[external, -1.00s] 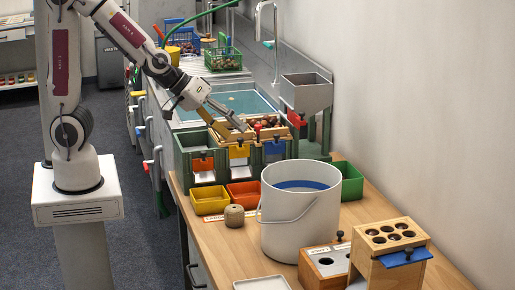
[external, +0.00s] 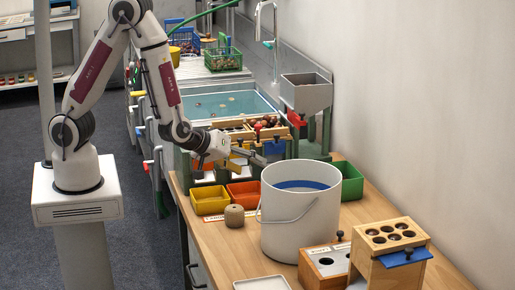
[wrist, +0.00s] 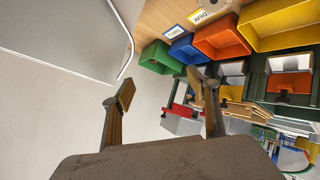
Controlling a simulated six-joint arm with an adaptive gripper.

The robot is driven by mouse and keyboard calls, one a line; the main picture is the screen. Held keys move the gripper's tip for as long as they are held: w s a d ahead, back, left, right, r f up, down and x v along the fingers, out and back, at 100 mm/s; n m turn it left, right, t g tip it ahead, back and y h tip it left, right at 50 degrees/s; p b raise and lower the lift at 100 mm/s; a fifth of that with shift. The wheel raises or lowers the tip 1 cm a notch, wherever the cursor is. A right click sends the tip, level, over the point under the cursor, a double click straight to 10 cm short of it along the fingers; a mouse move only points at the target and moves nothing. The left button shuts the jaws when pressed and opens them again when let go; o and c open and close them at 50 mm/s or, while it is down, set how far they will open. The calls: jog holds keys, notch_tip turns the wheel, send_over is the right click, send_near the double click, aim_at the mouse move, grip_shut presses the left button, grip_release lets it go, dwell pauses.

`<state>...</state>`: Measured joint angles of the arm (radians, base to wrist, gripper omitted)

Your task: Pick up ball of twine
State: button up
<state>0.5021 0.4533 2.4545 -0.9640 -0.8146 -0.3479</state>
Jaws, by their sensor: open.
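The ball of twine (external: 234,215) is a small tan cylinder-like ball standing on the wooden table in the external view, left of the white bucket and in front of the yellow and orange bins. My gripper (external: 234,160) is open and empty, above and behind the ball, over the bins at the front of the sorting station. In the wrist view my gripper's (wrist: 160,88) two fingers are spread with nothing between them.
The large white bucket (external: 300,225) stands just right of the ball. The yellow bin (external: 210,200) and orange bin (external: 245,194) are close behind it; a green bin (external: 350,182) is farther right. A wooden block with holes (external: 388,236) stands at the front right.

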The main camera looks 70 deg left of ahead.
aim_at(227, 214)
jog(key=s+f+y, duration=0.1)
jog(key=f, duration=0.2)
jog(key=s+f+t+y, duration=0.1)
jog(key=f, duration=0.3)
jog(key=s+f+m+y, duration=0.1)
jog(key=s+f, duration=0.1)
jog(key=f, duration=0.1)
jog(key=shift+a+f+t, duration=0.15)
jog(key=shift+f+t, duration=0.05)
jog(key=shift+t, duration=0.1)
jog(key=shift+s+f+m+t+y, duration=0.4)
jog(key=shift+s+f+m+t, duration=0.5)
jog(key=shift+s+f, duration=0.6)
jog(key=shift+s+f+m+t, duration=0.5)
jog(key=shift+s+f+m, duration=0.2)
jog(key=shift+s, duration=0.1)
jog(key=shift+s+f+m+t+h, duration=0.3)
jog(key=shift+s+f+m+t, duration=0.1)
jog(key=shift+s+m+t, duration=0.4)
jog(key=shift+w, duration=0.1)
jog(key=shift+x, duration=1.15)
jog(key=shift+w, duration=0.15)
jog(key=shift+x, duration=2.45)
jog(key=shift+f, duration=0.15)
